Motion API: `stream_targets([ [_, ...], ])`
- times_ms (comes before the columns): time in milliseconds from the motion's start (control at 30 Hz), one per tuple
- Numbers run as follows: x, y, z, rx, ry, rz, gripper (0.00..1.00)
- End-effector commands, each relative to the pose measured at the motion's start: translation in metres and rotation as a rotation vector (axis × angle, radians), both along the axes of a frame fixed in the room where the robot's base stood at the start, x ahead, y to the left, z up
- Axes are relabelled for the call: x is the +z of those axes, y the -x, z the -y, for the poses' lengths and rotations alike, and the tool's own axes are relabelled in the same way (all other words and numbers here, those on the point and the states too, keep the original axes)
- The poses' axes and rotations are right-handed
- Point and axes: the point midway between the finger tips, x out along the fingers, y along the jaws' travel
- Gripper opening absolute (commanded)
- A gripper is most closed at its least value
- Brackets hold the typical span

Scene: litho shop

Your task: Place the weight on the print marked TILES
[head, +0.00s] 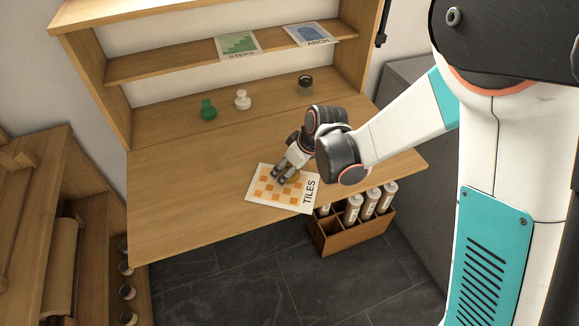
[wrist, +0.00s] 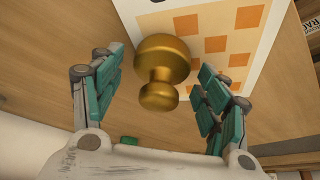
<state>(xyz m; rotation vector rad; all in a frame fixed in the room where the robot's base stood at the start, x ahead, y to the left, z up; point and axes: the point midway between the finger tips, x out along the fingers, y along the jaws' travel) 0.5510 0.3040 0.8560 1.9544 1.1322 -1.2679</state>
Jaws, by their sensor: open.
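The brass weight (wrist: 163,60) is a round, knobbed piece between my gripper's fingers in the wrist view. In the head view it is mostly hidden by the fingers. My gripper (head: 284,174) is open around the weight, with a gap visible on both sides; it also shows in the wrist view (wrist: 160,76). The print marked TILES (head: 263,196), white with orange squares, lies at the front edge of the table. The weight appears over its edge nearest the shelf; exact contact is hard to see. The print also fills the upper part of the wrist view (wrist: 255,72).
A green knobbed piece (head: 208,110), a white one (head: 242,100) and a dark one (head: 305,86) stand at the back of the table (head: 180,190). The STEPS print (head: 238,46) and ARCH print (head: 308,34) lie on the shelf. A bottle crate (head: 340,240) stands below the front edge.

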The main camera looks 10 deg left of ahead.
Motion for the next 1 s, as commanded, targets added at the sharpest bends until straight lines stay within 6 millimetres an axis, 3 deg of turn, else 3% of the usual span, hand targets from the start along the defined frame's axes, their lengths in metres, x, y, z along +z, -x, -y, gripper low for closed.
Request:
stream_targets([
  [167,0.016,0.003,0.005,0.0,0.0,0.0,0.69],
  [600,0.094,0.02,0.035,-0.001,0.0,0.0,0.69],
  [800,0.11,0.024,0.042,-0.001,0.0,0.0,0.69],
  [1000,0.112,0.024,0.043,0.0,0.0,0.0,0.69],
])
